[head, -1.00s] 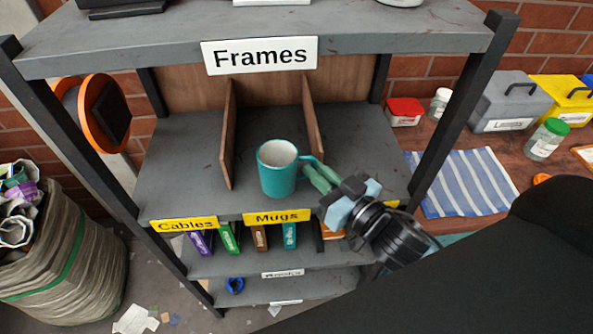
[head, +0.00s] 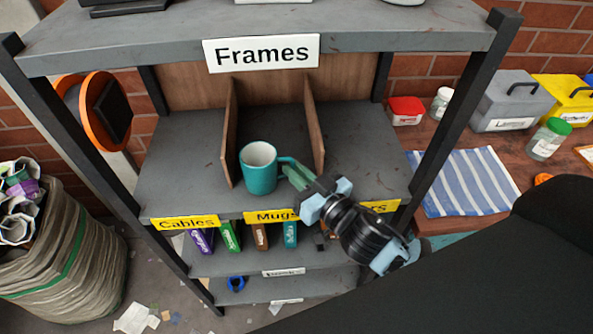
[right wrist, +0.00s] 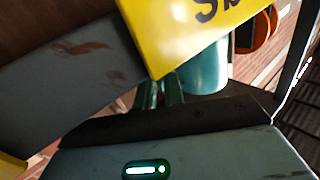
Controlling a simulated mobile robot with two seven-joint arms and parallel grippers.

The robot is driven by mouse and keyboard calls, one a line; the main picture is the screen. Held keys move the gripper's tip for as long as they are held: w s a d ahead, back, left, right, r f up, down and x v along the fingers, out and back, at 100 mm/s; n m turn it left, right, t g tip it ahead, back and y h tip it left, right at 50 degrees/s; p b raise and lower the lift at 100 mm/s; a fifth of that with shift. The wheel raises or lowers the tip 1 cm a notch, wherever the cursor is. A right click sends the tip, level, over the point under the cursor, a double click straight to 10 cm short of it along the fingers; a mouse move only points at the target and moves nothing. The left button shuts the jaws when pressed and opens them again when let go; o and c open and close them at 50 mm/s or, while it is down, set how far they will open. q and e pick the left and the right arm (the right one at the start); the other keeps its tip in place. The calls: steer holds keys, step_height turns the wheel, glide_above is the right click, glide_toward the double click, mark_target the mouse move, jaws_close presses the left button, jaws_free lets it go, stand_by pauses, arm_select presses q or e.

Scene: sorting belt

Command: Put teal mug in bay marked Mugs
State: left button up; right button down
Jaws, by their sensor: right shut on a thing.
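The teal mug (head: 260,172) is upright in the head view, between the two wooden dividers of the middle bay, toward its front. My right gripper (head: 292,174) is shut on the mug's handle from the right. Whether the mug's base touches the shelf or hovers just above it, I cannot tell. The yellow Mugs label (head: 268,216) is on the shelf edge below this bay (head: 275,120). In the right wrist view part of the mug (right wrist: 206,70) shows behind a yellow label, beyond my right gripper's green fingers (right wrist: 162,92). My left gripper is not in view.
The left divider (head: 229,135) and right divider (head: 314,125) stand close on either side. The Cables label (head: 185,223) marks the left bay. The upper shelf with the Frames sign (head: 262,53) overhangs. Boxes stand on the lower shelf (head: 208,264). The side bays look empty.

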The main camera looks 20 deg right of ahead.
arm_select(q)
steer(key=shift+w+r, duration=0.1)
arm_select(e)
steer(key=shift+r, duration=0.1)
steer(key=c, duration=1.9)
jaws_free()
steer(key=shift+f, duration=0.25)
steer(key=o, duration=0.4)
steer(key=shift+r, duration=0.1)
